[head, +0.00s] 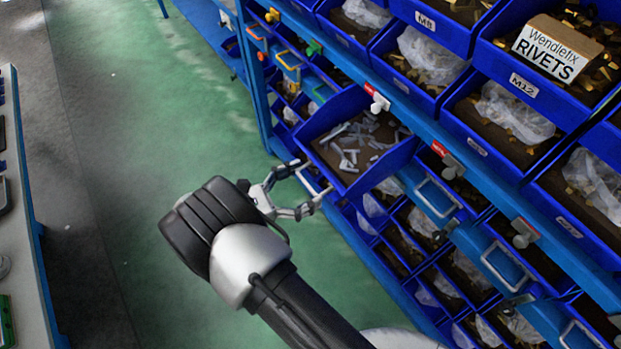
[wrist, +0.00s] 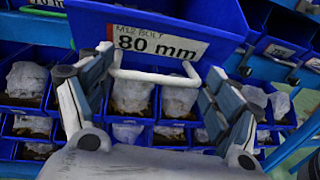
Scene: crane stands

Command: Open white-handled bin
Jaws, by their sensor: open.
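The white-handled bin (head: 388,166) is blue and sticks out from the rack towards my gripper, with pale bolts inside. Its front (wrist: 80,25) fills the top of the wrist view and bears a label reading "80 mm". The white handle (wrist: 155,77) is a bar below that label. My gripper (wrist: 160,65) is open, with one finger at each end of the handle. In the head view my gripper (head: 310,182) is at the bin's front. I cannot tell whether the fingers touch the handle.
The blue rack (head: 440,125) holds other bins at the right, including one with a rivets box (head: 556,50). Smaller handled drawers (head: 437,198) lie lower. Green floor (head: 150,140) is open to the left. A workbench (head: 22,220) stands at the far left.

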